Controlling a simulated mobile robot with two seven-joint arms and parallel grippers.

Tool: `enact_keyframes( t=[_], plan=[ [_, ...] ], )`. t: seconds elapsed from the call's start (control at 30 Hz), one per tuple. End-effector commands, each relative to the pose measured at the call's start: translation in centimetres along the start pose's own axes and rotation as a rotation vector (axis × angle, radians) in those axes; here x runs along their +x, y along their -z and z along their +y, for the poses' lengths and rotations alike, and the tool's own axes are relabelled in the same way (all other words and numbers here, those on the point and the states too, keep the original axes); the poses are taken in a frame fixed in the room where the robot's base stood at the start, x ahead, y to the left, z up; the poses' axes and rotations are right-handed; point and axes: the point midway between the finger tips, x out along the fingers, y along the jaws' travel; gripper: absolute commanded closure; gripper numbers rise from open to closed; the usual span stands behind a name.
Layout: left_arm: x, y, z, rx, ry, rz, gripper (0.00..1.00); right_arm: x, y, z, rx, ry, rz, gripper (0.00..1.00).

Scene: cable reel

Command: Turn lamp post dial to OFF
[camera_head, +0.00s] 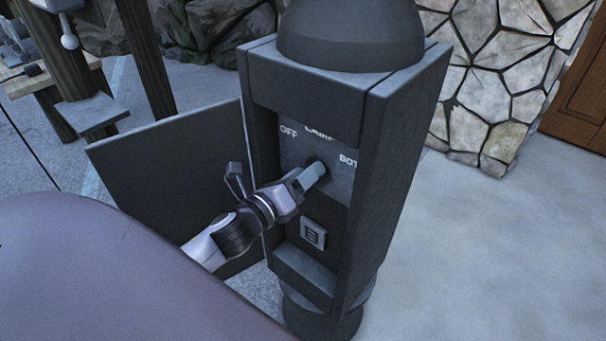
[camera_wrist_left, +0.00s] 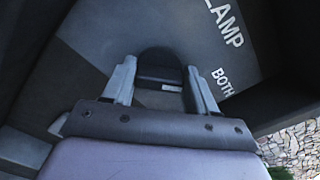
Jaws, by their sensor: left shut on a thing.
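The lamp post (camera_head: 390,150) is a dark grey square housing with a domed top. Inside its open front is a panel lettered OFF, LAMP and BOTH, with OFF at the left. The dial (camera_wrist_left: 158,65) is a dark rounded knob below the lettering. My left gripper (camera_head: 312,176) reaches in from the left and is shut on the dial, which it mostly hides in the head view. In the left wrist view the gripper's fingers (camera_wrist_left: 160,85) sit on either side of the dial. Which label the dial points to cannot be told. My right gripper is not in view.
The post's door (camera_head: 165,165) hangs open at the left, beside my left arm. An outlet (camera_head: 313,233) sits below the dial. A stone wall (camera_head: 495,80) stands behind, and the pale ground at right is clear. Wooden posts (camera_head: 148,60) stand at the back left.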

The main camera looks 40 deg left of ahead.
Motion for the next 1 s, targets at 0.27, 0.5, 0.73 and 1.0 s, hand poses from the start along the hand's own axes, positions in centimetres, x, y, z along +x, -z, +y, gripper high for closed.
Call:
enact_keyframes(
  t=[0.27, 0.5, 0.73, 1.0],
  plan=[
    [0.0, -0.1, 0.1, -0.1, -0.001, -0.001, 0.73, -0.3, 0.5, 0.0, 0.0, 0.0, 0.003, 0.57],
    [0.0, -0.2, 0.1, -0.293, -0.001, -0.001, 0.73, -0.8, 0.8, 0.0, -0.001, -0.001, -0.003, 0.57],
    [0.0, -0.1, 0.3, -0.513, -0.001, -0.002, 0.73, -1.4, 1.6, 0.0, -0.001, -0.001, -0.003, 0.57],
    [0.0, 0.0, 0.5, -0.77, 0.0, -0.002, 0.73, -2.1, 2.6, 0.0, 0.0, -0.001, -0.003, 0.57]
  ],
)
